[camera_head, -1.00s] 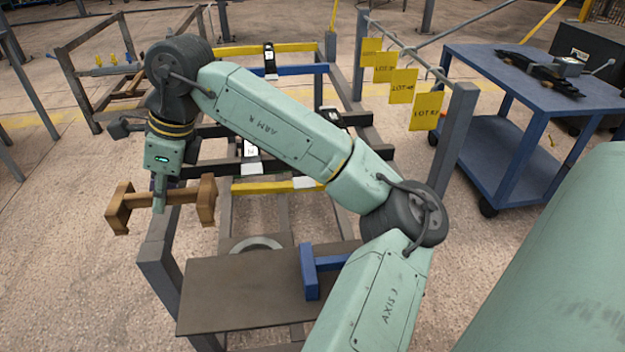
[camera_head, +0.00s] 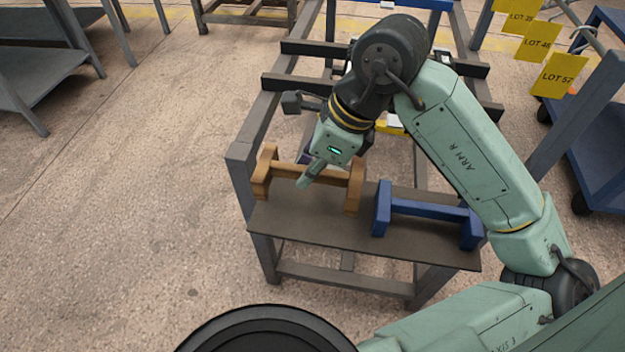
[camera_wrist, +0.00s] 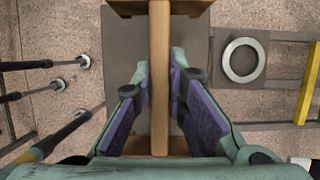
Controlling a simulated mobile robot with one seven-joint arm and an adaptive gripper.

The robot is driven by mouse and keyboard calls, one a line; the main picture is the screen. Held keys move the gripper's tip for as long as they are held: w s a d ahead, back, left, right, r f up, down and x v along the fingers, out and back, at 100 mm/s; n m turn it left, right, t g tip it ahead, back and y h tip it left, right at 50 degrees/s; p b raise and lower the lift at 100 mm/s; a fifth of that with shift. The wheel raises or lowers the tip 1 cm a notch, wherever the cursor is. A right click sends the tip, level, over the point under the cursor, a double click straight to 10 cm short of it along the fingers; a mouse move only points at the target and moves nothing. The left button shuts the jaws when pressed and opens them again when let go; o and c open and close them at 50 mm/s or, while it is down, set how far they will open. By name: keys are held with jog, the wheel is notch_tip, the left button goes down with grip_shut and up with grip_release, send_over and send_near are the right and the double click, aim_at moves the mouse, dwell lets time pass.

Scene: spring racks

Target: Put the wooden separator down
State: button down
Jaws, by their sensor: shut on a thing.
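The wooden separator (camera_head: 285,170) is a light brown bar with a block at each end. In the head view it is over the left part of the dark flat plate (camera_head: 330,232) on the grey rack. My gripper (camera_head: 306,182) is shut on the middle of its bar from above. In the wrist view the separator (camera_wrist: 160,45) runs up and down the picture between the purple pads of my gripper (camera_wrist: 161,82). Its end blocks show at top and bottom. I cannot tell whether the blocks touch the plate.
A blue separator (camera_head: 428,209) stands on the plate just right of the wooden one. A pale ring (camera_wrist: 243,60) shows at right in the wrist view. Lot tags (camera_head: 558,75) hang by the rack's right post. The plate's front strip is bare.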

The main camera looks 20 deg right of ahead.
jog(key=f, duration=0.1)
jog(key=s+f+p, duration=0.1)
jog(key=f, duration=0.1)
jog(key=shift+f, duration=0.3)
jog(key=shift+f, duration=0.2)
jog(key=c, duration=1.6)
grip_release()
jog(key=shift+r, duration=0.15)
jog(key=shift+r+p, duration=0.2)
jog(key=shift+p, duration=0.1)
jog(key=b+v, duration=0.1)
jog(key=v, duration=1)
jog(key=shift+d+r+b, duration=0.15)
jog(key=shift+r+b, duration=0.2)
